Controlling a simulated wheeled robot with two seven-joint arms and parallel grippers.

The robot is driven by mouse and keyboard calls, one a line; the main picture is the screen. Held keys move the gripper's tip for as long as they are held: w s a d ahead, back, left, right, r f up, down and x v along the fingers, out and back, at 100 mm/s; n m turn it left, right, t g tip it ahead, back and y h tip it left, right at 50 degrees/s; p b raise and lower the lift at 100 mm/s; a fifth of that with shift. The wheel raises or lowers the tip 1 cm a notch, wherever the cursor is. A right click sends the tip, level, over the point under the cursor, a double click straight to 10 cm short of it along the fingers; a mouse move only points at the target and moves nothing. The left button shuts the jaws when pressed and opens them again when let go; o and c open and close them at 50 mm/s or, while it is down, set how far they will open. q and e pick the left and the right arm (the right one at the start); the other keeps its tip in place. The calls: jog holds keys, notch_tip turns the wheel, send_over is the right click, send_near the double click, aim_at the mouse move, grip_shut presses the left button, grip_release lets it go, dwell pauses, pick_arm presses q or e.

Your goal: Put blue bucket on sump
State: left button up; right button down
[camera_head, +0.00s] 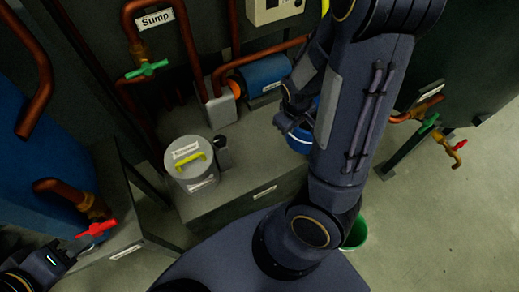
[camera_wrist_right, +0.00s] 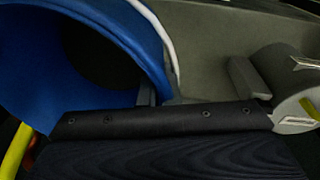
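The blue bucket (camera_head: 299,142) is partly hidden behind my right arm in the head view, over the right end of the grey bench. My right gripper (camera_head: 288,117) is at its rim and appears shut on it. In the right wrist view the bucket (camera_wrist_right: 135,45) fills the upper left, its open mouth showing and its pale rim close to the gripper's dark body. The "Sump" label (camera_head: 155,19) is on the dark tank at the back left. My left gripper (camera_head: 62,262) is at the lower left, away from the bucket; its fingers are unclear.
A grey canister with a yellow handle (camera_head: 191,166) stands on the grey bench (camera_head: 235,200). A blue motor (camera_head: 263,74) and copper pipes lie behind. A blue tank (camera_head: 30,140) with a red valve (camera_head: 97,228) is at left. A green bucket (camera_head: 356,233) is on the floor.

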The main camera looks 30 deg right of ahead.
jog(key=w+a+f+b, duration=0.4)
jog(key=w+a+f, duration=0.5)
jog(key=f, duration=0.3)
jog(key=shift+a+f+b, duration=0.25)
jog(key=shift+a+b, duration=0.05)
jog(key=shift+w+f, duration=0.1)
jog(key=shift+f, duration=0.15)
jog(key=c, duration=1.6)
grip_release()
jog(key=shift+c, duration=0.2)
